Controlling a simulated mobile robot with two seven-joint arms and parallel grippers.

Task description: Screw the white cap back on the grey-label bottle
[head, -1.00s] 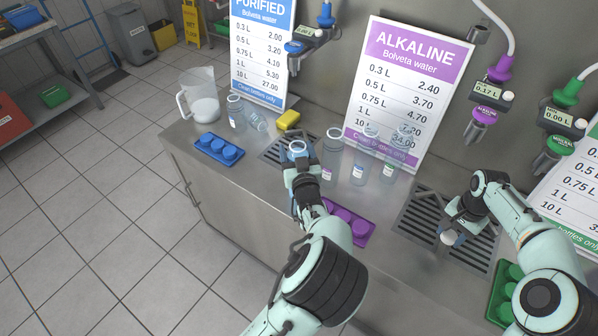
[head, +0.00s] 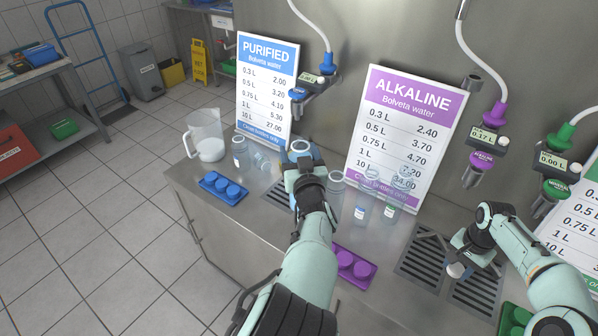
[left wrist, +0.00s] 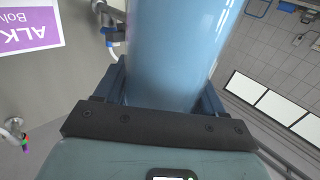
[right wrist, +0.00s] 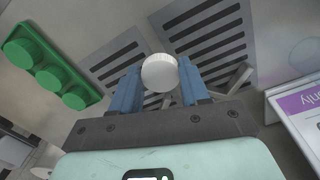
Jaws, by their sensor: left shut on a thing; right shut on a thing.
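My left gripper (head: 303,166) is shut on a clear, bluish bottle (head: 299,147) above the counter near the left drain grate. Only the bottle's upper end shows past the gripper in the head view; in the left wrist view the bottle's body (left wrist: 175,50) fills the space between the fingers. No label shows on it, so I cannot tell its colour. My right gripper (head: 462,257) is shut on the white cap (head: 456,270) over the right drain grate. The round cap also shows between the fingertips in the right wrist view (right wrist: 160,73). Bottle and cap are well apart.
Purple (head: 352,264), blue (head: 222,188) and green (right wrist: 45,62) cap trays sit along the front. A pitcher (head: 207,140) stands at left. Dispensers (head: 483,160) hang from the wall.

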